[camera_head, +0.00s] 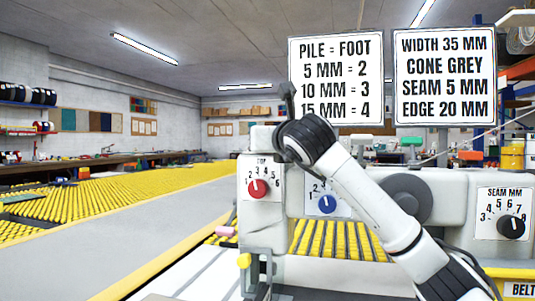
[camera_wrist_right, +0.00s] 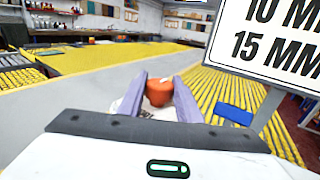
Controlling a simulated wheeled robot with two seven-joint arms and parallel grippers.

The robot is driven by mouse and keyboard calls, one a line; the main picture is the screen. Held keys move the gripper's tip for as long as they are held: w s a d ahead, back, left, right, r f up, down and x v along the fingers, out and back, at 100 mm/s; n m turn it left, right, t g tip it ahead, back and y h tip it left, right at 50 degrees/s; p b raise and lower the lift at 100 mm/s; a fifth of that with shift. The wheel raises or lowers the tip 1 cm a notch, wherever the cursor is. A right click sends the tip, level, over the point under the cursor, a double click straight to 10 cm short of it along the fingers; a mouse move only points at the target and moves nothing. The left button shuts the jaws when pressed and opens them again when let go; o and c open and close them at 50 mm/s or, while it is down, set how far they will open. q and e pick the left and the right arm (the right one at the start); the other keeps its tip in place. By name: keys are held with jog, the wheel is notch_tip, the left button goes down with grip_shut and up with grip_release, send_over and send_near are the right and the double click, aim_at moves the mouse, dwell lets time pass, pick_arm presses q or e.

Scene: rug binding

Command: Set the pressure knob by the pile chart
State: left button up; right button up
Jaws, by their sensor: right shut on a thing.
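My right gripper (camera_wrist_right: 158,82) is shut on an orange-red knob (camera_wrist_right: 159,93) in the wrist view, with one lilac finger on each side. The knob is hidden behind my right arm in the head view. The pile chart (camera_head: 336,80) reads 5 MM = 2, 10 MM = 3, 15 MM = 4 under PILE = FOOT. Its lower lines also show in the wrist view (camera_wrist_right: 272,38). A red knob (camera_head: 258,188) sits on a numbered dial on the machine front. A blue knob (camera_head: 327,204) sits on a dial partly covered by my arm. My left gripper is out of view.
A second sign (camera_head: 445,77) reads WIDTH 35 MM, CONE GREY, SEAM 5 MM, EDGE 20 MM. A black SEAM MM knob (camera_head: 511,227) is at the right. A green-topped part (camera_head: 411,141) stands on the machine.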

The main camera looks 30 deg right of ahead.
jog(key=shift+a+f+m+h+b, duration=0.1)
jog(key=shift+f+m+h+b, duration=0.25)
jog(key=shift+h+b, duration=0.35)
jog(key=shift+s+m+g+h+b, duration=0.1)
jog(key=shift+m+g+h+b, duration=0.4)
jog(key=shift+b, duration=0.3)
jog(key=shift+r+m+g+h+b, duration=0.2)
jog(key=shift+m+g+h+b, duration=0.35)
jog(key=shift+h+b, duration=0.4)
jog(key=shift+m+h+b, duration=0.25)
jog(key=shift+m+b, duration=0.05)
jog(key=shift+b, duration=0.05)
jog(key=shift+r+m+g+h, duration=0.15)
jog(key=shift+m+g+h, duration=0.45)
jog(key=shift+g+h, duration=0.15)
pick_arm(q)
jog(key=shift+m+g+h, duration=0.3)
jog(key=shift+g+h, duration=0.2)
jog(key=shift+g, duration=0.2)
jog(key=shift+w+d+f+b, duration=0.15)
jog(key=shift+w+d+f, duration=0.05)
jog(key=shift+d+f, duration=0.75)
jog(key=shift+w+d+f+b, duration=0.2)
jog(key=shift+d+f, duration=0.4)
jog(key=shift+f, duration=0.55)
pick_arm(e)
jog(key=shift+m+g+h, duration=0.6)
jog(key=shift+g+h, duration=0.15)
jog(key=shift+g, duration=0.05)
